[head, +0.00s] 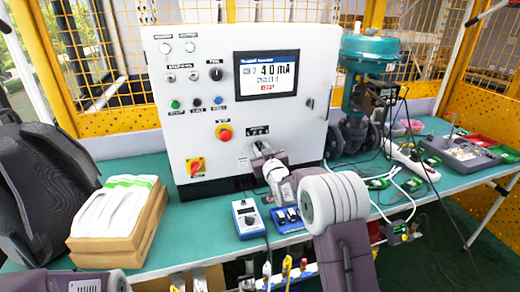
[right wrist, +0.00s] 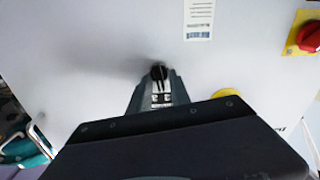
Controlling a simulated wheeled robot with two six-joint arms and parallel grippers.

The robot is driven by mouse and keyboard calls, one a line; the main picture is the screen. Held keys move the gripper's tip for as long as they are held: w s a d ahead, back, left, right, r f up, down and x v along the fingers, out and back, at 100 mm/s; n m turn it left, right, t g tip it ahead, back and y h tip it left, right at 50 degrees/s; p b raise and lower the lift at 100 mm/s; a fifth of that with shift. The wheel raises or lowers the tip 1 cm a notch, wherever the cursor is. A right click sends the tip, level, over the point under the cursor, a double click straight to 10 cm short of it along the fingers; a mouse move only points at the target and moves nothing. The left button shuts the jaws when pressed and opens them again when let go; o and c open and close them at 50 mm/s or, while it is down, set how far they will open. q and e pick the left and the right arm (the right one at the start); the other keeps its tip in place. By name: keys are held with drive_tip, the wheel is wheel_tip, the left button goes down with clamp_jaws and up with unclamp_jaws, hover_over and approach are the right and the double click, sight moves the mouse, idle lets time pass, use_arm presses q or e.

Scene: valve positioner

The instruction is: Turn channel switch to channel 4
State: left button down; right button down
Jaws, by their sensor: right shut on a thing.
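The white control cabinet (head: 205,130) stands upright on the green bench. The channel switch is a small black knob (right wrist: 158,73) low on the cabinet's front face, under a dark label strip (head: 258,131). My right gripper (head: 259,150) is at the cabinet face, with its fingers shut on this knob. The right wrist view shows the knob's dark tip between the fingers (right wrist: 158,88). The knob's pointer and position marks are too hidden to read. My left gripper is out of view.
A red emergency button (head: 224,132) and a red-yellow rotary switch (head: 195,166) sit left of the knob. A teal valve actuator (head: 368,55) stands right, with loose cables.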

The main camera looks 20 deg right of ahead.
drive_tip(key=m+b, duration=0.1)
drive_tip(key=m, duration=0.4)
drive_tip(key=shift+d+b, duration=0.15)
drive_tip(key=shift+b, duration=0.15)
drive_tip(key=m, duration=0.5)
drive_tip(key=shift+d+f+m+b, duration=0.1)
drive_tip(key=shift+d+m+b, duration=0.05)
drive_tip(key=shift+m+b, duration=0.15)
drive_tip(key=c, duration=1.5)
unclamp_jaws()
drive_tip(key=shift+s, duration=0.1)
drive_tip(key=s, duration=0.9)
drive_tip(key=shift+d+b, duration=0.15)
drive_tip(key=shift+b, duration=0.2)
